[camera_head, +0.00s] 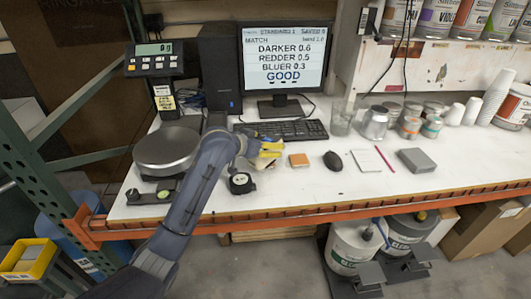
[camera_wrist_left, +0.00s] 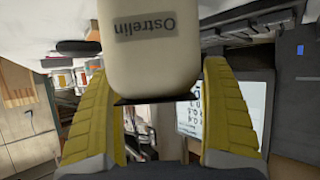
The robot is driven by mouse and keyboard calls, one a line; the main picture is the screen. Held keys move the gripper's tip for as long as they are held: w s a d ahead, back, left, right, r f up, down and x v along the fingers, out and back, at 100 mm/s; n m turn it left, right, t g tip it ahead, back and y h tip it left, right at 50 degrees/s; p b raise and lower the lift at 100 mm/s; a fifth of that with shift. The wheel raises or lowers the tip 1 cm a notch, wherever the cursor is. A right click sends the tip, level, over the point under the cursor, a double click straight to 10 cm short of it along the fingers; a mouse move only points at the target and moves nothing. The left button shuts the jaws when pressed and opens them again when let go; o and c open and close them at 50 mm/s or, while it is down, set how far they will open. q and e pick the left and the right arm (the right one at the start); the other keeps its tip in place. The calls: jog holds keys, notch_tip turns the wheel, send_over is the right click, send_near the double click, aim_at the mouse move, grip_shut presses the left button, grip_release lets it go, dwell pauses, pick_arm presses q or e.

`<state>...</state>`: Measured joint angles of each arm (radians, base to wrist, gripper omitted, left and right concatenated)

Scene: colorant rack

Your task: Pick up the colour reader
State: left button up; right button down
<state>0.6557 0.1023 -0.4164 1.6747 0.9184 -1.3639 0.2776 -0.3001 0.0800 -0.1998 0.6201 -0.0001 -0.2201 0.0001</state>
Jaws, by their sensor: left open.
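My left gripper (camera_head: 270,150) has yellow fingers and reaches over the white bench in front of the keyboard. In the left wrist view its fingers (camera_wrist_left: 153,72) are apart, on either side of a cream, rounded object (camera_wrist_left: 155,70) with a grey label reading "Ostrelin". This object is probably the colour reader. It lies between or just beyond the fingers, and I cannot tell whether they touch it. In the head view a cream patch of it (camera_head: 261,163) shows beneath the gripper, mostly hidden by the fingers. My right gripper is not in view.
A dark device with a round face (camera_head: 241,182) stands close beside my left wrist. The keyboard (camera_head: 282,131) and monitor (camera_head: 283,65) are behind; a round-plate scale (camera_head: 167,150) stands left.

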pick_arm(q)
jog(key=c, duration=1.7)
jog(key=shift+o, duration=0.2)
jog(key=shift+r, duration=0.1)
jog(key=shift+r, duration=0.1)
